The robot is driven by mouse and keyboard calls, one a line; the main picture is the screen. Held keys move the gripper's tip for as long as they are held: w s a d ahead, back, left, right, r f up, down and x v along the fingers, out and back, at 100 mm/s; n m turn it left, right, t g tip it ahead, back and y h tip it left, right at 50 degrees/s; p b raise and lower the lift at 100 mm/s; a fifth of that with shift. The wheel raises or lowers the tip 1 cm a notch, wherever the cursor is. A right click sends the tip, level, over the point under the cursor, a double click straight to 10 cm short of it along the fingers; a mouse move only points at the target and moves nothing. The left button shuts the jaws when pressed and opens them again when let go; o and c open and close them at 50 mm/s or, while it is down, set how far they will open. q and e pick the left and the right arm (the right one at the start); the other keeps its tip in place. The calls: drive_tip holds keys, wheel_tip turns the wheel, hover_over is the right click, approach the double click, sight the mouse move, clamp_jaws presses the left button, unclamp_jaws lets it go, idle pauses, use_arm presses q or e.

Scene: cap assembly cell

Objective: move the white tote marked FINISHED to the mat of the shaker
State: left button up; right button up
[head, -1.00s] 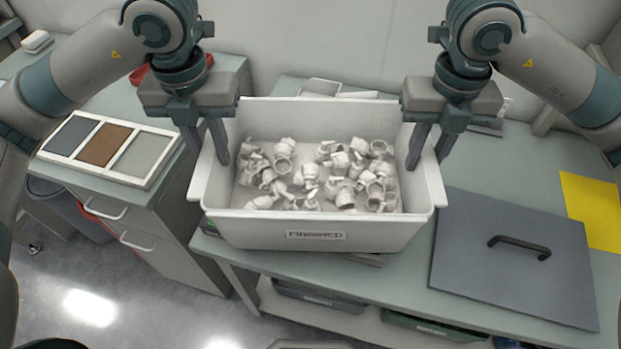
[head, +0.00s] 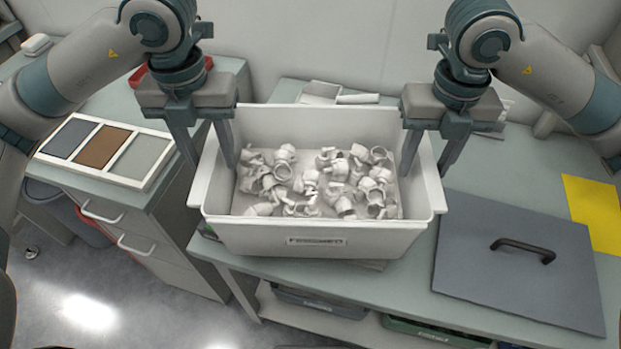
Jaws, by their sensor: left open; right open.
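The white tote (head: 317,241) marked FINISHED stands on the grey-green bench at the middle of the head view. It is open at the top and holds many loose white cap parts (head: 345,185). My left gripper (head: 212,165) is open at its left side wall, with one finger inside the wall and the other outside. My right gripper (head: 428,170) is open at its right side wall in the same way. I cannot make out the shaker.
A grey lid-like panel with a dark handle (head: 480,285) lies right of the tote, close to it. A yellow sheet (head: 592,205) lies at the far right. A tray with three coloured panels (head: 160,158) lies on the left cabinet. Bins (head: 320,303) sit under the bench.

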use_arm(q)
wheel_tip(320, 180, up, 11)
idle(0.5)
idle(0.3)
use_arm(e)
wheel_tip(320, 180, up, 12)
idle(0.8)
use_arm(q)
drive_tip(key=shift+r, duration=0.1)
use_arm(e)
drive_tip(key=shift+r, duration=0.1)
